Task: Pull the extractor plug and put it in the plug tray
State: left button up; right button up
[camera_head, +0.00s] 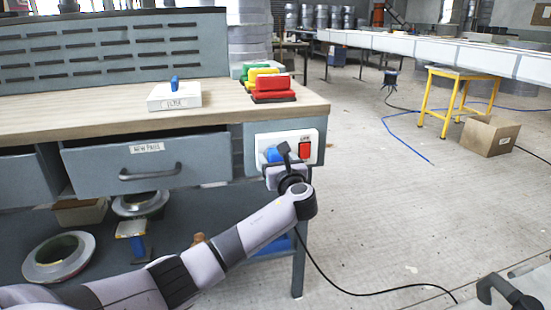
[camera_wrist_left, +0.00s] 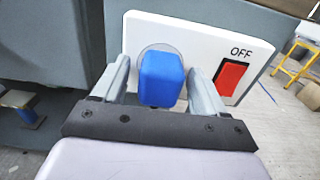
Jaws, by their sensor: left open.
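The blue extractor plug (camera_wrist_left: 162,78) sits in a round socket on a white wall panel (camera_wrist_left: 200,47) with a red switch marked OFF; the panel also shows in the head view (camera_head: 317,137). My left gripper (camera_head: 273,157) is open at the panel, with one finger on each side of the plug in the left wrist view (camera_wrist_left: 165,85). I cannot tell whether the fingers touch it. A white tray-like block (camera_head: 165,101) with a label too small to read stands on the workbench, with a small blue piece on top. My right gripper (camera_head: 508,292) shows partly at the bottom right.
The workbench (camera_head: 90,117) has stacked red, yellow and green pieces (camera_head: 272,88) near its right end. A drawer (camera_head: 145,166) stands slightly open below. A black cable (camera_head: 345,289) runs across the floor. A cardboard box (camera_head: 487,136) and yellow trestle (camera_head: 449,98) stand farther right.

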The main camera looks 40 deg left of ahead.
pick_arm(q)
jog(key=shift+p, duration=0.55)
grip_shut()
jog(key=shift+s+d+r+p, duration=0.1)
jog(key=shift+s+d+p, duration=0.1)
jog(key=shift+p, duration=0.15)
jog(key=shift+p+v, duration=2.6)
jog(key=shift+v, duration=0.15)
